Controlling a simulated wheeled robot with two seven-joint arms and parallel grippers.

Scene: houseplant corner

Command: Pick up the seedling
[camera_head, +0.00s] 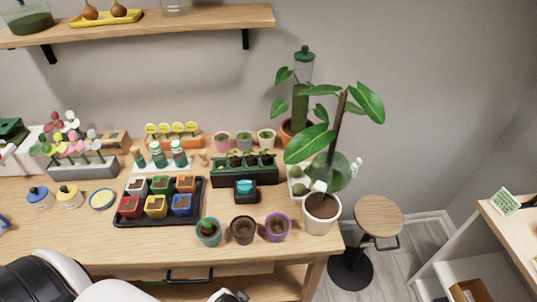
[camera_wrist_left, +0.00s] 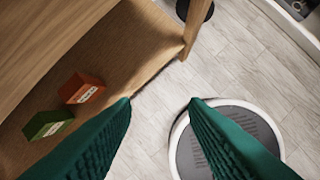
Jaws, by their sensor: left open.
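A small green seedling (camera_head: 207,224) stands in a teal-rimmed pot (camera_head: 208,238) near the front edge of the wooden bench (camera_head: 110,233). More seedlings (camera_head: 251,158) grow in a dark green planter (camera_head: 246,176) further back, so I cannot tell which one the task names. My left gripper (camera_wrist_left: 160,102) shows in its wrist view with two green ridged fingers wide apart and nothing between them. It points down past the bench edge toward the floor, away from the plants. In the head view my left arm is at the bottom left; its fingers are out of frame. My right gripper is not in view.
A brown pot (camera_head: 243,231) and a purple pot (camera_head: 277,228) stand beside the teal one. A black tray (camera_head: 200,211) of coloured pots lies left of them. A tall plant in a white pot (camera_head: 321,217) stands at the bench's right end, next to a stool (camera_head: 378,215).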

